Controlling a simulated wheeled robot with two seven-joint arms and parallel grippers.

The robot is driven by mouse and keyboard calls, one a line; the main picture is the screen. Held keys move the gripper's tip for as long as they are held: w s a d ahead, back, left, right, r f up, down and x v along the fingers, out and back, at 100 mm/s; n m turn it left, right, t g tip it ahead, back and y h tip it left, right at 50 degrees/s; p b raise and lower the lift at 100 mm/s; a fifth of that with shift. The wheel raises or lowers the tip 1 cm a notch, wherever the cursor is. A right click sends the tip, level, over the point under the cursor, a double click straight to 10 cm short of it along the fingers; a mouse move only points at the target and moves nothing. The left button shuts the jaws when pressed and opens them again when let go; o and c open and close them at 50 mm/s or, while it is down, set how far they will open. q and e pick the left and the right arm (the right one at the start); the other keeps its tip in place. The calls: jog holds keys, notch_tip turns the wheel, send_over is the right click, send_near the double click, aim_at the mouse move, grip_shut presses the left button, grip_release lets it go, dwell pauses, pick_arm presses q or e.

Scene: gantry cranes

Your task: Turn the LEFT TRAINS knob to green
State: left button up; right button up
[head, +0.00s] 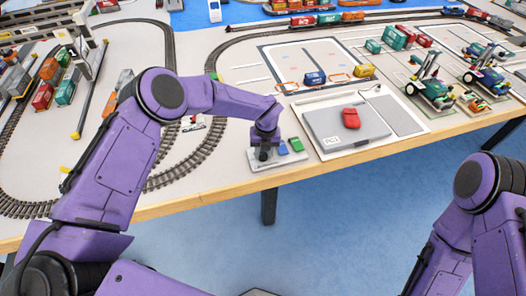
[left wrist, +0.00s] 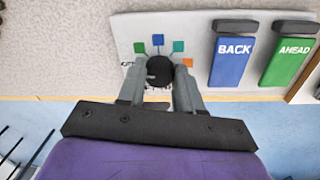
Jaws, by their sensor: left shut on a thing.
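The black knob (left wrist: 160,69) sits on a light control panel (left wrist: 122,28) at the table's front edge, left of a blue BACK button (left wrist: 231,58) and a green AHEAD button (left wrist: 290,62). Small coloured squares ring it: orange, teal and blue ones show. My left gripper (left wrist: 160,75) is shut on the knob, one finger on each side. In the head view my left gripper (head: 263,153) points down at the panel (head: 291,157) and hides the knob. The knob's pointer and most of the panel's lettering cannot be made out. My right gripper is outside the views.
A grey laptop-like pad (head: 345,127) with a red object (head: 351,118) lies right of the panel. Curved train track (head: 185,160) runs to the left. Crane models (head: 430,85) stand at the right. The table's wooden front edge (head: 200,205) is close to the panel.

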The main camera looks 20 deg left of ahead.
aim_at(265, 155)
pick_arm(q)
jog(key=shift+f+m+b, duration=0.1)
jog(key=shift+m+b, duration=0.85)
jog(key=shift+m, duration=0.45)
jog(key=shift+m+b, duration=0.45)
jog(key=shift+m, duration=1.95)
jog(key=o, duration=1)
jog(key=shift+o, duration=0.2)
jog(key=shift+s+b, duration=0.1)
jog(key=shift+b, duration=0.2)
notch_tip(265, 155, up, 11)
jog(key=b, duration=0.2)
jog(key=shift+d, duration=0.35)
